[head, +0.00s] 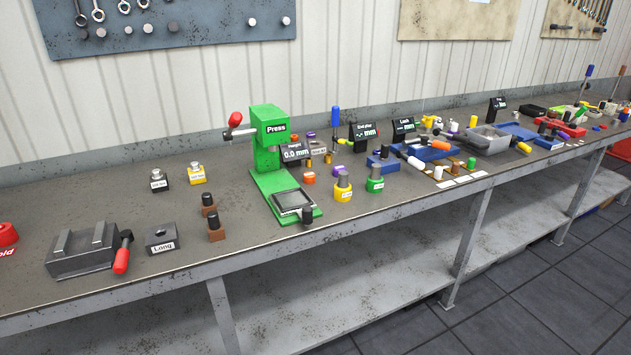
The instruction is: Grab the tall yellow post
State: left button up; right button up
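A yellow post (343,190) with a dark top and a small white label stands upright on the bench, to the right of the green press. A similar green post (375,182) stands just to its right. A shorter, wider yellow block (196,174) with a metal knob and a label sits farther back on the left, beside a black one (159,181). Neither of my grippers is in view, and nothing touches the yellow post.
The green press (269,150) has a red-handled lever and a pad at its base. Small displays, a blue-handled tool (335,128) and loose parts crowd the bench to the right. A grey clamp block (84,248) sits at left front. Bare bench (100,205) lies behind it.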

aim_at(341, 195)
jog(key=i+l+u, duration=0.5)
jog(key=l, duration=0.2)
jog(key=i+l+u, duration=0.25)
jog(key=l, duration=0.2)
